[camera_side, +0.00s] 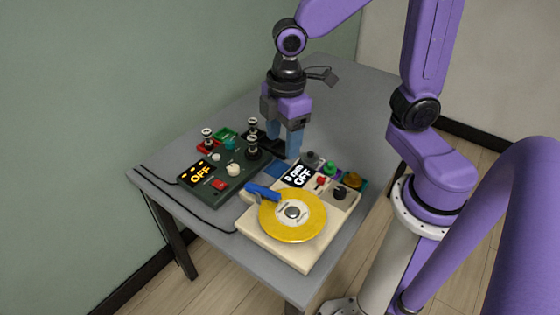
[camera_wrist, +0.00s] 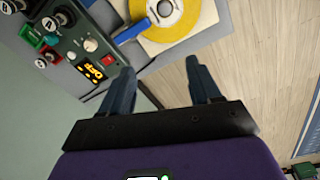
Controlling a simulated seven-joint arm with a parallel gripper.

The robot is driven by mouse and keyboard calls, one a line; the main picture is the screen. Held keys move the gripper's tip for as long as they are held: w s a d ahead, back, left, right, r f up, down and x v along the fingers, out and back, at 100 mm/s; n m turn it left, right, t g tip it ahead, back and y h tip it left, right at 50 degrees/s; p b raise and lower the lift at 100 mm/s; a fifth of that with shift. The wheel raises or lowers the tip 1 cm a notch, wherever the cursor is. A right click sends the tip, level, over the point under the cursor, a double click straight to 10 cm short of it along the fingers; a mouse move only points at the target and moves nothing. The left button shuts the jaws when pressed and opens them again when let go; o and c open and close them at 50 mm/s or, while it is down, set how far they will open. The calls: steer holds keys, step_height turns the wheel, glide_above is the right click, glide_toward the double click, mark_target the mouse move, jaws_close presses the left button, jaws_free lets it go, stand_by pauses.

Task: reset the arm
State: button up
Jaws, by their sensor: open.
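My gripper (camera_side: 284,148) is in the side view above the grey table, behind the turntable and beside the dark control box. Its two blue-grey fingers point down. In the wrist view the fingers of my gripper (camera_wrist: 160,82) stand well apart with nothing between them. The gripper is open and empty. The side view cannot tell me whether the fingertips touch anything below. My purple arm reaches in from the upper right.
A dark box (camera_side: 228,188) with knobs and an "OFF" display stands left. A cream turntable (camera_side: 305,255) with a yellow disc (camera_side: 302,226) and blue arm (camera_side: 262,191) stands at the front. The back of the grey table (camera_side: 345,100) is clear. A green wall (camera_side: 90,90) borders the left.

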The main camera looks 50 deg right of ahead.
steer(key=s+d, duration=0.2)
steer(key=s, duration=0.5)
steer(key=s+d+m, duration=0.1)
steer(key=s+d, duration=0.1)
steer(key=s, duration=0.4)
steer(key=shift+s+d+r, duration=0.3)
steer(key=shift+s+r, duration=0.05)
steer(key=shift+c, duration=0.2)
stand_by(0.7)
